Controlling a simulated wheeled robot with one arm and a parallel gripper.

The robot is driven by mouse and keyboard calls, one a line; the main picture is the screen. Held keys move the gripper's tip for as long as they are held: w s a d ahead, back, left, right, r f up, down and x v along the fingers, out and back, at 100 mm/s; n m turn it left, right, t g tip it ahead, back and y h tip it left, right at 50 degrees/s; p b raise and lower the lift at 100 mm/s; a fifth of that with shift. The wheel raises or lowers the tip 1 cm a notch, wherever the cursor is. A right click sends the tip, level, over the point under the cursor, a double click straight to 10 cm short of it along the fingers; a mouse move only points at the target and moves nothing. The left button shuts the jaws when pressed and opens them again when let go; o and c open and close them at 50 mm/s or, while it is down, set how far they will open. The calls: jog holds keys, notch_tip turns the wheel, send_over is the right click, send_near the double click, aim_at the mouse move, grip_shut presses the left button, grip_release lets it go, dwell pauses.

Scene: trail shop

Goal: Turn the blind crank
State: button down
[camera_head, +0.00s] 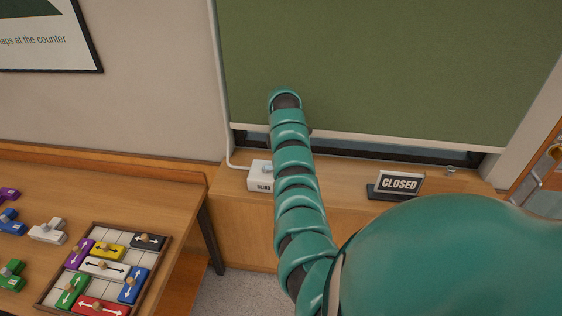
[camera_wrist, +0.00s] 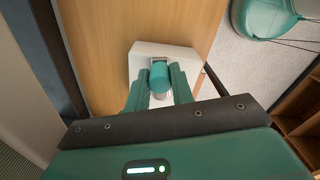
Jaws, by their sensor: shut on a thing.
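The green blind (camera_head: 400,65) hangs over the window with its bottom bar a little above the sill, leaving a dark strip of window. The white crank box (camera_head: 257,181), with "BLIND" lettering partly hidden by my arm, sits on the wooden ledge; it also shows in the wrist view (camera_wrist: 142,58). In the wrist view my gripper (camera_wrist: 159,78) is over the box, its two green fingers shut on the crank's rounded handle (camera_wrist: 160,96). In the head view my arm hides the gripper.
A "CLOSED" sign (camera_head: 399,184) stands on the ledge right of my arm. A table (camera_head: 180,215) at the left holds a framed tray (camera_head: 163,246) of coloured arrow blocks and several loose blocks. A white pipe (camera_head: 228,130) runs up beside the blind.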

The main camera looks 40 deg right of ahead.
dwell(0.4)
jog(key=c, duration=1.2)
grip_release()
notch_tip(320, 180, up, 7)
jog(key=shift+w+b, duration=0.1)
jog(key=shift+b, duration=0.3)
notch_tip(320, 180, up, 10)
jog(key=b, duration=0.3)
jog(key=shift+r, duration=0.15)
